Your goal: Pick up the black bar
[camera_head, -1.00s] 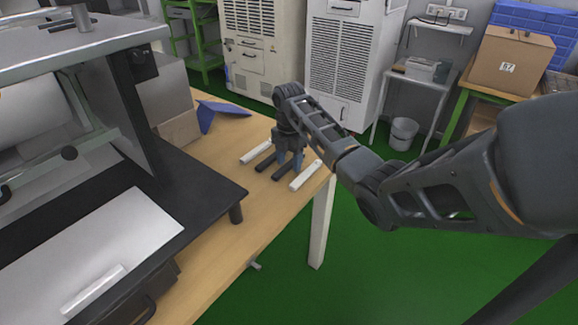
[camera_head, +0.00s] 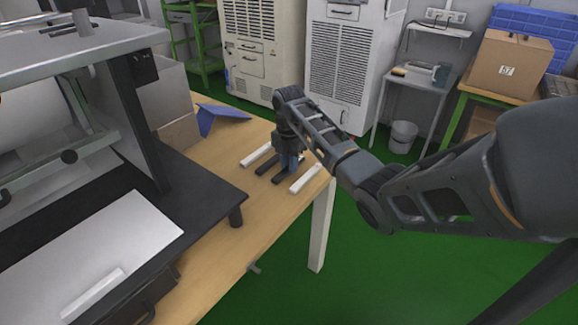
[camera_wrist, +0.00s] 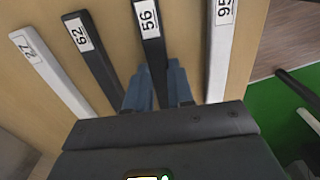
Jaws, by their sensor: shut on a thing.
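Two black bars lie between two white bars on the wooden table. My gripper (camera_head: 289,163) points down over the right-hand black bar. In the wrist view its blue fingers (camera_wrist: 157,88) are shut on the sides of the black bar labelled 56 (camera_wrist: 153,45). That bar still looks level with the others; I cannot tell if it is off the table. The other black bar, labelled 62 (camera_wrist: 93,58), lies just left of the fingers. The white bar labelled 95 (camera_wrist: 219,50) is at the right, and the white bar labelled 27 (camera_wrist: 50,72) is at the far left.
The wooden table (camera_head: 225,240) ends close to the right of the bars, with green floor beyond. A machine with a dark base plate (camera_head: 210,190) stands at the left. A blue angled piece (camera_head: 222,118) lies behind the bars. White cabinets (camera_head: 340,65) stand at the back.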

